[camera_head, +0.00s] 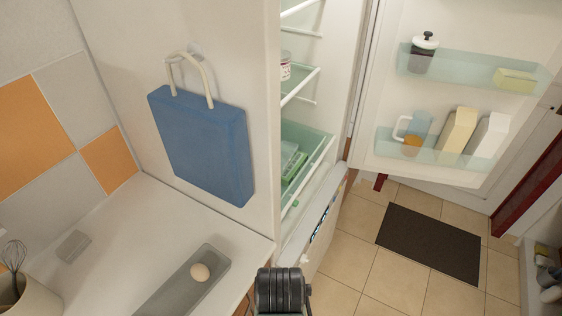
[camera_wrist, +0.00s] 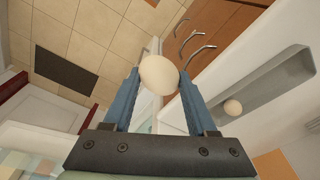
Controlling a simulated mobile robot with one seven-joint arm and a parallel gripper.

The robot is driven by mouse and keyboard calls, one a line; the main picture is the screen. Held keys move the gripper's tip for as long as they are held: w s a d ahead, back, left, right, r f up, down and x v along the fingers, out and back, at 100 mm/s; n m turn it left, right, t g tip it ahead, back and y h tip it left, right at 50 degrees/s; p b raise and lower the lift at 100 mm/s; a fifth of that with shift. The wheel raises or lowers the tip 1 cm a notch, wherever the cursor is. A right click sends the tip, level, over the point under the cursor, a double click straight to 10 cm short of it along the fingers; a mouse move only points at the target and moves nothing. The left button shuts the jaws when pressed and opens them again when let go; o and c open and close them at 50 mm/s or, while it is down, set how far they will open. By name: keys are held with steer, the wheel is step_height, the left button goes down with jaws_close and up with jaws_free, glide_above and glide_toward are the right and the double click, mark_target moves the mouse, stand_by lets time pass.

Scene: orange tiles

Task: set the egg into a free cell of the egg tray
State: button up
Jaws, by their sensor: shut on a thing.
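My gripper (camera_wrist: 158,78) is shut on a pale egg (camera_wrist: 158,74), held between its two blue fingertips in the wrist view. The held egg and the fingers are hidden in the head view. A long grey tray (camera_head: 165,302) lies on the counter with another egg (camera_head: 200,272) in it. The tray (camera_wrist: 277,82) and that egg (camera_wrist: 232,107) also show at the right in the wrist view, apart from my gripper. No cell dividers can be made out in the grey tray. A green object (camera_head: 293,166) lies in the open fridge's lower compartment; I cannot tell whether it is the egg tray.
The fridge door (camera_head: 440,170) stands open, with a jug (camera_head: 415,130) and cartons on its shelf. A blue bag (camera_head: 203,145) hangs on the fridge side. A whisk pot (camera_head: 28,297) and small grey block (camera_head: 74,246) stand on the counter. A dark mat (camera_head: 430,243) lies on the floor.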

stand_by(0.4)
step_height(320, 180, down, 4)
steer(key=b, duration=0.4)
steer(key=shift+f+b, duration=0.25)
steer(key=shift+b, duration=0.05)
steer(key=shift+r, duration=0.1)
steer(key=shift+a, duration=0.15)
